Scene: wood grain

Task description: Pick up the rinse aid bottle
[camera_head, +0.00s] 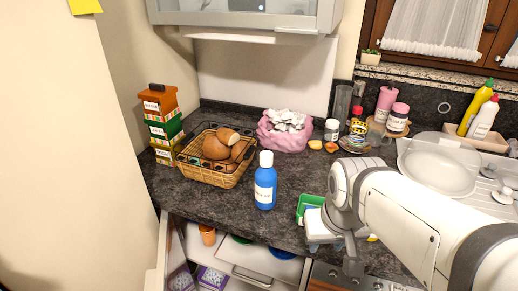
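A blue bottle (265,192) with a white cap and a white label stands upright on the dark counter near its front edge. Its label is too small to read for certain, but it fits the rinse aid bottle. My arm comes in from the lower right. My gripper (336,244) points down at the counter's front edge, to the right of the bottle and apart from it. Its fingers are too small and partly hidden, so I cannot tell whether they are open or shut.
A wire basket of bread (214,177) stands left of the bottle, with stacked tins (160,118) beyond. A pink bowl (283,140) is behind it. A green container (307,204) sits between bottle and arm. An open drawer (243,262) lies below the counter.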

